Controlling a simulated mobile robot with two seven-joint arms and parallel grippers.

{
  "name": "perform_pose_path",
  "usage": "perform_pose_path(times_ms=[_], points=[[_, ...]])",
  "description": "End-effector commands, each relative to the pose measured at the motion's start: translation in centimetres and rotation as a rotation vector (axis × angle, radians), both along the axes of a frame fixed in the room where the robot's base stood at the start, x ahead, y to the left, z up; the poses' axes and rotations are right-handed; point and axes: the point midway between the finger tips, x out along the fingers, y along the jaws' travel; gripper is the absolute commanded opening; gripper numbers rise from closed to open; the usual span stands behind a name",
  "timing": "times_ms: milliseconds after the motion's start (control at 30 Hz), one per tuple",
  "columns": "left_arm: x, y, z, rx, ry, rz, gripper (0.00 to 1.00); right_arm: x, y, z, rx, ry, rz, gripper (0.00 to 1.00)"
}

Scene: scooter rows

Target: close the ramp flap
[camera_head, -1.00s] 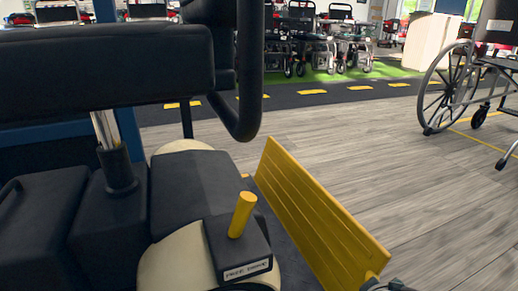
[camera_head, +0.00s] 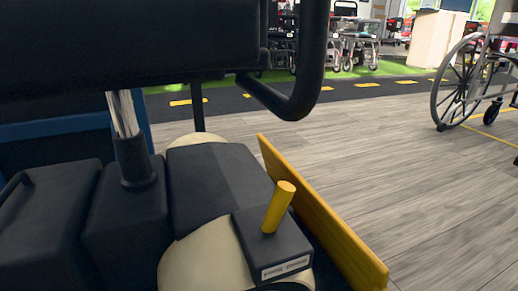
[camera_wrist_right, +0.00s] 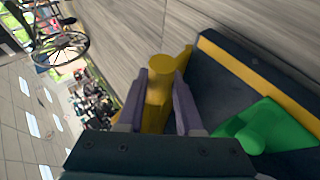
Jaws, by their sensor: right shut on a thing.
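The yellow ramp flap (camera_head: 322,222) runs along the right side of the mobility scooter in the head view. It stands on edge and shows as a narrow band, its near end cut near the bottom edge. In the right wrist view my right gripper (camera_wrist_right: 160,82) is shut on a yellow handle (camera_wrist_right: 155,108), with a finger on each side. A yellow strip (camera_wrist_right: 255,75) borders a dark surface to its right; I cannot tell how the handle joins it. My right gripper is outside the head view. My left gripper is not in view.
A yellow lever (camera_head: 279,207) stands on a black box (camera_head: 272,245) close to the flap. A green part (camera_wrist_right: 255,130) lies right of the gripper in the wrist view. The scooter's black seat (camera_head: 120,50) fills the upper left. Wood floor beside the flap is clear; a wheelchair (camera_head: 470,80) stands beyond.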

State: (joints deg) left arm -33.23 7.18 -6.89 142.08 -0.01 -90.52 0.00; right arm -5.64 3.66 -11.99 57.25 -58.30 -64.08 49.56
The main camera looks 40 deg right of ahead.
Motion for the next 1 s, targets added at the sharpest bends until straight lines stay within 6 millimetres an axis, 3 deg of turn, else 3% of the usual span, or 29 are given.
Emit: perform_pose_path(times_ms=[33,600,633,867,1000], points=[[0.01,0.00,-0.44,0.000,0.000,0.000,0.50,-0.24,0.75,-0.92,0.016,0.008,0.005,0.00],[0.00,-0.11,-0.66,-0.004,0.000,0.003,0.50,-0.37,0.94,-1.05,-0.008,0.015,0.007,0.00],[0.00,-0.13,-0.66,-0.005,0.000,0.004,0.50,-0.39,0.94,-1.06,-0.008,0.015,0.007,0.38],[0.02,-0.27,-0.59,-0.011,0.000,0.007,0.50,-0.24,0.86,-0.88,-0.011,0.012,0.006,0.64],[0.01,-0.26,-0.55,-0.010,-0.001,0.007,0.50,-0.17,0.79,-0.76,-0.012,0.009,0.005,0.64]])
